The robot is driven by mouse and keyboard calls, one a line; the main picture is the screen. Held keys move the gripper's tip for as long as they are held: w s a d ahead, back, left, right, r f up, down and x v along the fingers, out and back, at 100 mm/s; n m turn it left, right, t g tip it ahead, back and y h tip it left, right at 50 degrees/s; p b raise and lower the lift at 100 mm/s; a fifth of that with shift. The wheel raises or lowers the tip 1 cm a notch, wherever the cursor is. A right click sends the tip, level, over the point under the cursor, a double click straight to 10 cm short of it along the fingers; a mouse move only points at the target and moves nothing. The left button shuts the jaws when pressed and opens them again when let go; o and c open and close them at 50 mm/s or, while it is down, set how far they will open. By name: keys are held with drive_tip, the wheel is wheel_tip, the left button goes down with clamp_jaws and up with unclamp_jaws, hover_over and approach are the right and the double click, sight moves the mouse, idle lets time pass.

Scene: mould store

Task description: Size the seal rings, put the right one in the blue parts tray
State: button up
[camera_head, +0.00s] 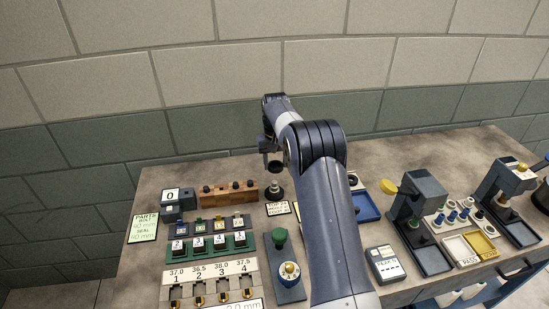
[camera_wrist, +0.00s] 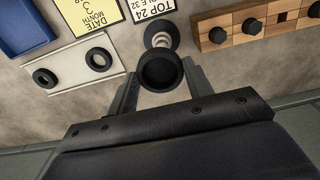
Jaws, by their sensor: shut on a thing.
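My gripper (camera_head: 271,154) is shut on a dark round piece (camera_wrist: 160,71) with a black centre. I cannot tell whether it is a seal ring or a plug. In the head view it hangs just above a small post (camera_head: 275,189) with a dark base; the post's pale metal part (camera_wrist: 160,34) shows beyond the piece in the wrist view. Two black seal rings (camera_wrist: 98,59) (camera_wrist: 45,77) lie apart on a white board (camera_wrist: 72,62). The blue parts tray (camera_head: 369,209) is right of my arm, partly hidden; its corner shows in the wrist view (camera_wrist: 22,35).
Green and dark racks (camera_head: 206,248) and a numbered board (camera_head: 211,272) stand left of my arm. A press (camera_head: 418,205) stands right. A wall closes the back.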

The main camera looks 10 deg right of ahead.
sight(274, 181)
drive_tip(key=shift+a+f, duration=0.15)
drive_tip(key=shift+a, duration=0.1)
wheel_tip(274, 181, down, 4)
drive_tip(key=b, duration=0.3)
drive_tip(key=shift+f+b, duration=0.35)
drive_tip(key=shift+f, duration=0.1)
drive_tip(key=shift+f, duration=0.8)
idle(1.7)
drive_tip(key=o, duration=1)
drive_tip(key=shift+o, duration=0.7)
drive_tip(key=shift+o, duration=1.4)
